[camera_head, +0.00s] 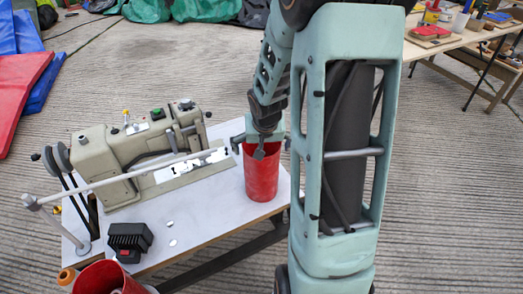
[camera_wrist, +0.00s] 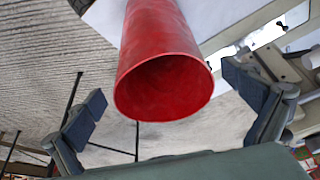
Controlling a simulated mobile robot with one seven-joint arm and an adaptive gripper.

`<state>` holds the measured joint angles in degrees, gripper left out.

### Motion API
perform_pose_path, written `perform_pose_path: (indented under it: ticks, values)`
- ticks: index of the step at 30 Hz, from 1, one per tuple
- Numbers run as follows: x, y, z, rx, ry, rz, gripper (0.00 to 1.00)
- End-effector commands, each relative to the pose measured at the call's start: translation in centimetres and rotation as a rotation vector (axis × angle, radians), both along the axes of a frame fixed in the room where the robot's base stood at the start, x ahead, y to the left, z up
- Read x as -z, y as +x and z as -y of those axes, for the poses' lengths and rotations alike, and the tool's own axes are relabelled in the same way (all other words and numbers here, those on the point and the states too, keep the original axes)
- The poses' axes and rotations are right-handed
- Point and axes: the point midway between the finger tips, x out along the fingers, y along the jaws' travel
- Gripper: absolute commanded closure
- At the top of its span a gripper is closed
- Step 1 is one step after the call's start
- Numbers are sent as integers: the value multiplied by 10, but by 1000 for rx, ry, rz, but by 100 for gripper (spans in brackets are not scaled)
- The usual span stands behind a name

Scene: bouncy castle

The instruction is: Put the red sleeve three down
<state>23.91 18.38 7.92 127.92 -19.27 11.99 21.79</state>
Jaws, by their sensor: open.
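A red sleeve (camera_head: 262,178), an open tube, stands upright on the white sewing table (camera_head: 215,215) near its right edge. In the wrist view the sleeve (camera_wrist: 160,40) shows its open mouth towards the camera, empty as far as I can see. My gripper (camera_head: 262,145) is at the sleeve's rim, with a finger out to each side. The wrist view shows my gripper (camera_wrist: 164,95) wide open, with gaps between both fingers and the sleeve; nothing is held. Which sleeve is number three, I cannot tell.
A beige sewing machine (camera_head: 135,150) with a long rod stands left of the sleeve. A black block (camera_head: 130,240) lies at the table's front. Another red container (camera_head: 105,278) and an orange spool (camera_head: 67,276) are at lower left. A wooden table (camera_head: 470,35) stands at upper right.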

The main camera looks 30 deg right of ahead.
Motion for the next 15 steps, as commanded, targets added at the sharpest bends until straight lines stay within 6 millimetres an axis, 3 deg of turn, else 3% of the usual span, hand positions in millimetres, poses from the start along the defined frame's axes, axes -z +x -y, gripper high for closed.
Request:
perform_pose_path:
  ticks: [1, 6, 15]
  values:
    - [-17, -3, -1, 1, -1, 4, 0]
    - [-42, -14, -5, 0, -1, 3, 0]
    - [-54, -21, -8, -1, 1, 0, 0]
